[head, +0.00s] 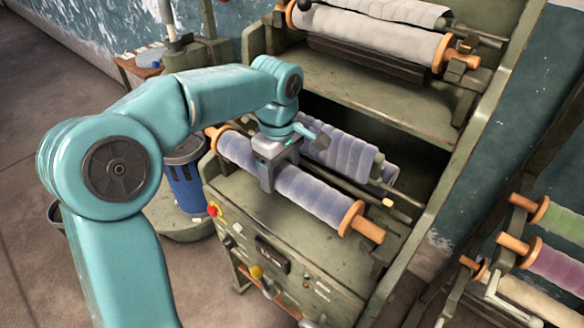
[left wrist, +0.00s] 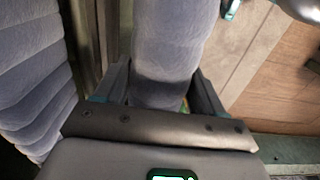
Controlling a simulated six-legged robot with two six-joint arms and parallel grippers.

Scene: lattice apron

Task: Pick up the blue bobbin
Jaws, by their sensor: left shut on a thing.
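The blue bobbin (head: 309,192) is a long blue-grey roll with orange end flanges. It lies slantwise over the front of the green machine in the head view. My left gripper (head: 268,178) comes down on it from above and is shut around its middle, left of centre. In the left wrist view the bobbin (left wrist: 172,45) runs between the two fingers of the left gripper (left wrist: 160,90). I cannot tell whether it is lifted clear of the machine. My right gripper is in neither view.
The green machine (head: 285,250) has buttons on its front. A pale blue-grey fabric roll (head: 345,150) lies just behind the bobbin. A grey roll (head: 375,38) sits on the upper shelf. A rack with green (head: 562,222) and purple (head: 555,270) bobbins stands at right. A blue bin (head: 187,188) stands left.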

